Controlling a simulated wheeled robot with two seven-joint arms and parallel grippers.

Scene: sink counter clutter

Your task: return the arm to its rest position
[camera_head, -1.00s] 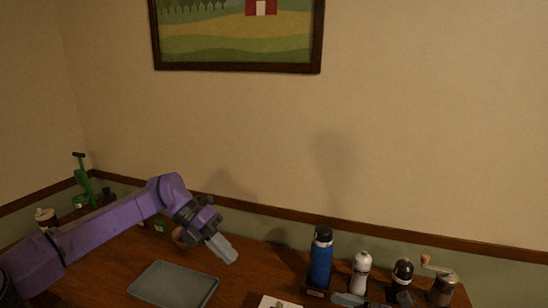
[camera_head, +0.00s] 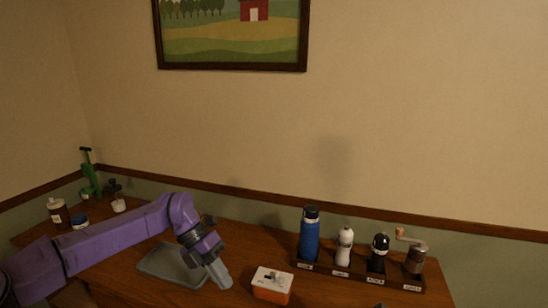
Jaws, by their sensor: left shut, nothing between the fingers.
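My left arm comes in from the left, purple with dark joints. Its left gripper (camera_head: 219,273) points down and right above the table, with its grey fingers together and nothing between them. It is at the right edge of a flat grey tray (camera_head: 158,262), part of which my arm hides. I cannot tell its exact height above the tray. My right gripper is not in view.
An orange and white box (camera_head: 271,287) stands just right of my left gripper. A blue bottle (camera_head: 309,236), white shaker (camera_head: 344,248), black shaker (camera_head: 378,254) and grinder (camera_head: 414,258) stand in labelled slots. A green juicer-like tool (camera_head: 91,174) and jars stand at the far left.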

